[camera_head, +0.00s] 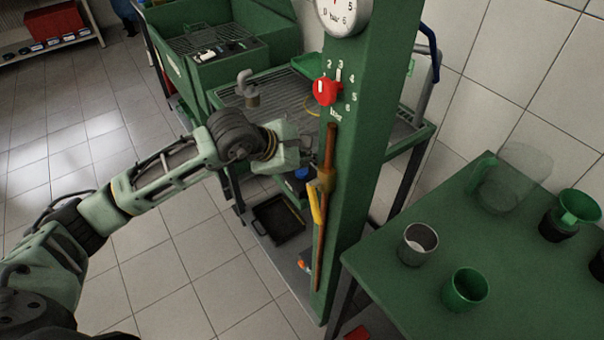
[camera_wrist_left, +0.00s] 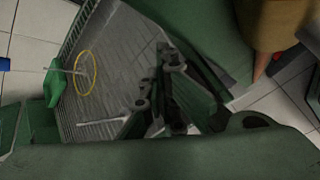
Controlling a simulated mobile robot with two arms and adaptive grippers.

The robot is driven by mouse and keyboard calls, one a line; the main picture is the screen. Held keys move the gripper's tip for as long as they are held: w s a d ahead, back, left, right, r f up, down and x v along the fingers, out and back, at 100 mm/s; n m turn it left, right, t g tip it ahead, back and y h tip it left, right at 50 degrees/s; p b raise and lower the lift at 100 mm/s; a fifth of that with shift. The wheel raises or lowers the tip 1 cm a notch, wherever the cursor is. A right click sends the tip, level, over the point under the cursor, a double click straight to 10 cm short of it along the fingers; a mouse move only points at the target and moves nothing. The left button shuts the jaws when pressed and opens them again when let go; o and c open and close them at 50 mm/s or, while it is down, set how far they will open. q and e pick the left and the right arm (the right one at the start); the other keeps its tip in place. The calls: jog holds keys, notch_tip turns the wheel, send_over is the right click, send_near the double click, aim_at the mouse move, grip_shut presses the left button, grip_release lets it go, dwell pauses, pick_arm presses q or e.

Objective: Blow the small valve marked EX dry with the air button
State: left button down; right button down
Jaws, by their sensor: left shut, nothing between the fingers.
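My left arm reaches in from the left in the head view, and its gripper end is hidden behind the green post (camera_head: 350,200). In the left wrist view my left gripper (camera_wrist_left: 165,100) is shut and empty above a ribbed grey draining surface (camera_wrist_left: 110,45). A pale rod-like thing (camera_wrist_left: 100,122) lies left of the fingers; I cannot tell whether it is a valve. Another thin rod (camera_wrist_left: 70,71) extends from a green block (camera_wrist_left: 54,82) towards a yellow ring (camera_wrist_left: 88,72). No EX mark is readable and I cannot identify the air button. My right gripper is not in view.
The post carries a gauge, a red knob (camera_head: 326,91) and a brown rod. A grated green bench (camera_head: 428,130) stands behind it. A green table (camera_head: 520,300) at right holds a grey cup (camera_head: 418,243), a green cup (camera_head: 465,289) and a clear jug (camera_head: 512,180). Open floor lies left.

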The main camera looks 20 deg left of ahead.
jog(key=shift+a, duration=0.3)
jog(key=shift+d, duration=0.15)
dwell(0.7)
pick_arm(q)
jog(key=shift+f, duration=0.1)
jog(key=shift+f+b, duration=0.25)
jog(key=shift+b, duration=0.45)
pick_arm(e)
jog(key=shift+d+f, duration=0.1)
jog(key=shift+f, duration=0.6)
pick_arm(q)
jog(key=shift+f+b, duration=0.65)
jog(key=shift+b, duration=0.1)
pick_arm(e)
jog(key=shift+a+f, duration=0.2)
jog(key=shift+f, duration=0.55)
pick_arm(q)
jog(key=shift+r, duration=0.1)
jog(key=shift+r+p, duration=0.4)
jog(key=shift+r, duration=0.55)
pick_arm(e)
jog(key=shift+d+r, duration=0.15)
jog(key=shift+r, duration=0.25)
